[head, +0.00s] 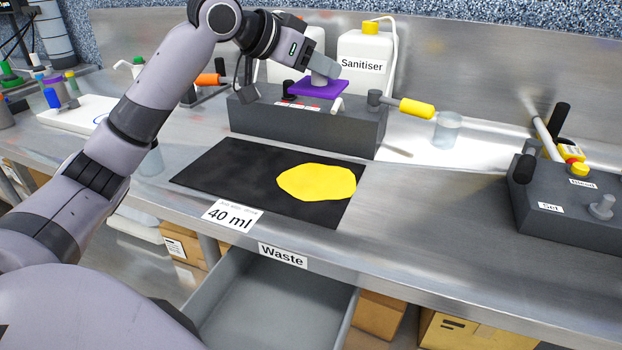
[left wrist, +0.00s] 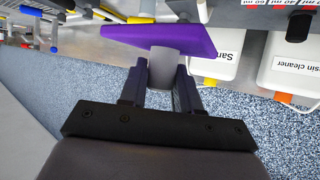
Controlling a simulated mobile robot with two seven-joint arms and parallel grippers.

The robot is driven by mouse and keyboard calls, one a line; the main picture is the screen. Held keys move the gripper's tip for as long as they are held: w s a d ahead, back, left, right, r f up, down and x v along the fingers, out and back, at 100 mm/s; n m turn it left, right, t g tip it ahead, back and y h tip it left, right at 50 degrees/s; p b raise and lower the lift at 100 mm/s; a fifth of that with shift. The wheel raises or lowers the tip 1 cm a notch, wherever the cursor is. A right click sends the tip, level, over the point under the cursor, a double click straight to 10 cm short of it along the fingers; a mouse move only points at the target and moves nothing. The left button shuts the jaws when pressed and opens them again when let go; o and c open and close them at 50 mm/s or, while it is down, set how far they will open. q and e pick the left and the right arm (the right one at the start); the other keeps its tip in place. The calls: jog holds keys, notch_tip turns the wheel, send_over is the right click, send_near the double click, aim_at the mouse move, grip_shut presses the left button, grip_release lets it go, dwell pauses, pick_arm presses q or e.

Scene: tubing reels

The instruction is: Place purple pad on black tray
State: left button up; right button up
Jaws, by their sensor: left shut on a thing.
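The purple pad (head: 318,88) is a flat rectangular slab on a grey handle. My left gripper (head: 322,72) is shut on that handle and holds the pad over the grey block behind the black tray. In the left wrist view the purple pad (left wrist: 162,40) sits beyond the fingertips of my left gripper (left wrist: 160,75), its handle between them. The black tray (head: 225,170) is a flat dark sheet on the steel bench, with a yellow patch (head: 318,182) on its right part. My right gripper is not in view.
The grey block (head: 300,125) with a yellow-handled lever (head: 415,109) stands behind the tray. A Sanitiser bottle (head: 365,60) is behind it. A second grey block (head: 570,200) is at right. An open Waste drawer (head: 270,300) lies below the front edge. Bench right of the tray is clear.

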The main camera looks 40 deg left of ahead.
pick_arm(q)
notch_tip(320, 180, down, 19)
jog(key=b, duration=0.2)
jog(key=shift+f+b, duration=0.2)
jog(key=shift+b, duration=0.2)
jog(key=shift+f, duration=0.2)
jog(key=o, duration=1)
jog(key=shift+o, duration=0.2)
